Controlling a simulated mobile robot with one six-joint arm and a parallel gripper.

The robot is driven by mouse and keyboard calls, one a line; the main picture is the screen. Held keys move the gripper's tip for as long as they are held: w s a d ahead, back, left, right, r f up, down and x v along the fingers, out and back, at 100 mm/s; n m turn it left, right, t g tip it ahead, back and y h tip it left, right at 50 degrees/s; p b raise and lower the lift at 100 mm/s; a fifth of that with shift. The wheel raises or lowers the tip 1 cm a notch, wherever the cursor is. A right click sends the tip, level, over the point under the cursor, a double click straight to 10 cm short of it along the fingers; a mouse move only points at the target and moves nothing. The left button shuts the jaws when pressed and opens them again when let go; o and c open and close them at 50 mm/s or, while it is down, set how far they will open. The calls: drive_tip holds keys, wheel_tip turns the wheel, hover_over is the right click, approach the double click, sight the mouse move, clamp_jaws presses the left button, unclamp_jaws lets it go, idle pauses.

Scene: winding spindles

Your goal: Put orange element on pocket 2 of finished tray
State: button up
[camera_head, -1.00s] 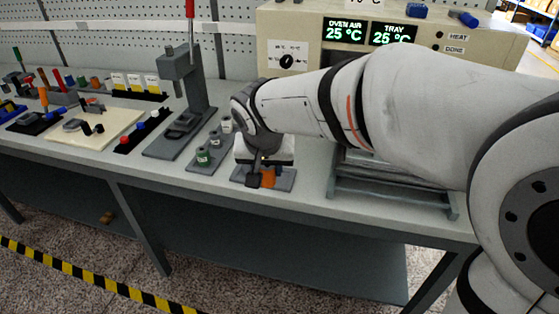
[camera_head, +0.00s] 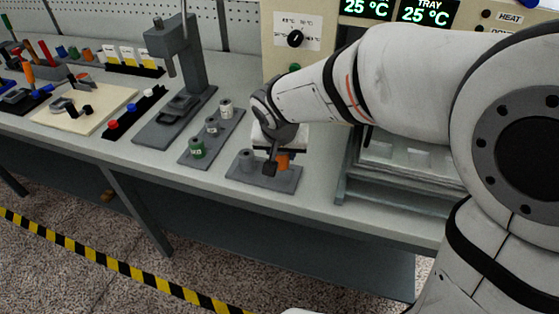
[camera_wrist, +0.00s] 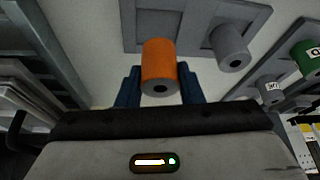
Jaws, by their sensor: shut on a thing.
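My gripper (camera_head: 277,165) is shut on the orange element (camera_head: 283,161), an upright cylinder with a hole in its top. In the wrist view the orange element (camera_wrist: 158,68) sits between my blue fingers. It is over the right part of a grey plate (camera_head: 265,179); I cannot tell whether its base touches. A grey element (camera_head: 247,158) stands on the left of that plate. Left of it, another grey tray (camera_head: 213,138) carries a green element (camera_head: 196,147), a grey one (camera_head: 211,125) and a pale one (camera_head: 226,108). No label shows which tray is the finished one.
A press stand (camera_head: 176,85) is behind and left of the trays. An oven (camera_head: 290,60) with displays is behind my arm, and a rack (camera_head: 352,190) is to the right. The bench front edge is close to the plate. Tools and parts fill the left.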

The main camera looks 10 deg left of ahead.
sight(281, 163)
drive_tip(key=shift+f, duration=1.7)
drive_tip(key=shift+f+b, duration=0.15)
drive_tip(key=shift+b, duration=0.15)
drive_tip(key=o, duration=1)
